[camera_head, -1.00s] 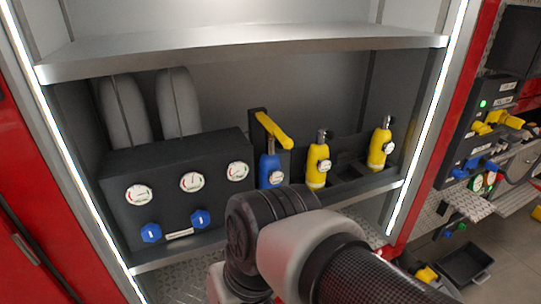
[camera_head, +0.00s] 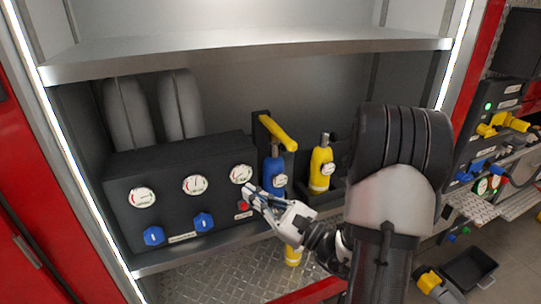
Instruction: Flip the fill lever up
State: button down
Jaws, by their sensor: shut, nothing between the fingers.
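A yellow lever (camera_head: 277,131) is mounted on a black bracket on the middle shelf. It slopes down to the right above a blue cylinder (camera_head: 274,174). My gripper (camera_head: 250,193) is shut and empty, below and left of the lever, apart from it. Its fingertips are in front of the right end of a black panel, near a gauge (camera_head: 242,174) and a small red part (camera_head: 243,207). I cannot tell whether the fingertips touch the panel.
The black panel (camera_head: 120,215) carries several gauges and two blue knobs (camera_head: 153,236). A yellow cylinder (camera_head: 321,169) stands right of the blue one. Another yellow object (camera_head: 293,255) shows below my gripper. A metal shelf (camera_head: 250,53) runs above. My arm hides the compartment's right side.

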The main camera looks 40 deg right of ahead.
jog(key=s+d+f+m+t+h, duration=0.1)
jog(key=s+d+f+m+h, duration=0.1)
jog(key=d+m+h, duration=0.2)
jog(key=s+d+f+m+h, duration=0.2)
jog(key=d+f+m+h, duration=0.1)
jog(key=d+h, duration=0.4)
jog(key=d+m, duration=0.1)
jog(key=d, duration=0.2)
jog(key=shift+d+f+t+h, duration=0.25)
jog(key=shift+d+t+h, duration=0.05)
jog(key=shift+d+t, duration=0.1)
jog(key=w+d+r, duration=0.1)
jog(key=w+r, duration=0.6)
jog(key=w, duration=0.2)
jog(key=shift+w, duration=0.15)
jog(key=shift+d, duration=0.1)
